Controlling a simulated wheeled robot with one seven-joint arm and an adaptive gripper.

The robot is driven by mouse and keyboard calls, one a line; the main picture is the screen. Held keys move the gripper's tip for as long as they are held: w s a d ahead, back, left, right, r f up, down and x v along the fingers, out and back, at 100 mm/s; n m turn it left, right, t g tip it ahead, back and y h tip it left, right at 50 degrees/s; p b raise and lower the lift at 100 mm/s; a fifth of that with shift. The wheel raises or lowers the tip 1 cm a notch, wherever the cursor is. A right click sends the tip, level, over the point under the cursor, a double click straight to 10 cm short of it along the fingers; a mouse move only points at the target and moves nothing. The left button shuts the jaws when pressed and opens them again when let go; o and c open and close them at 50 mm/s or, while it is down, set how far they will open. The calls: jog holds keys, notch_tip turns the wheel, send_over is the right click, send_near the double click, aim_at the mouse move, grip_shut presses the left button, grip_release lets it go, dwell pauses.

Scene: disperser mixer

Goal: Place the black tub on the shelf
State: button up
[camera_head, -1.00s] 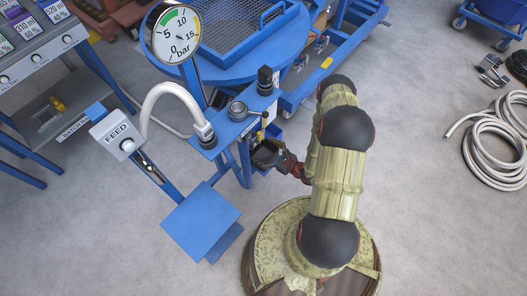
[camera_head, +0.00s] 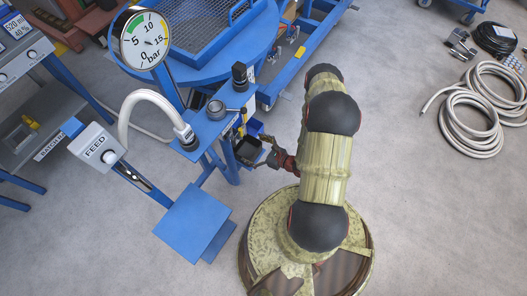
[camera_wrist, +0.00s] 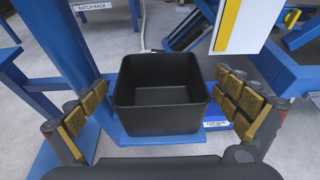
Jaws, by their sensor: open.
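The black tub (camera_wrist: 162,95) is an open, empty square container. My gripper (camera_wrist: 160,108) is open, with one gold-padded finger to the left of the tub and one to the right. Gaps show between the pads and the tub walls. In the head view the tub (camera_head: 249,148) sits low at the blue machine stand, with my gripper (camera_head: 266,150) at its right side. The shelf under it is mostly hidden there.
A blue machine bracket (camera_head: 212,128) with a metal cup and black knob stands above and left of the tub. A pressure gauge (camera_head: 144,40), a FEED box (camera_head: 97,146) and a blue plate (camera_head: 194,220) are near. Floor at right is clear up to coiled hoses (camera_head: 480,105).

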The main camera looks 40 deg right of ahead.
jog(key=p+v, duration=0.2)
jog(key=v, duration=0.6)
jog(key=shift+s, duration=0.3)
jog(key=shift+d+r, duration=0.1)
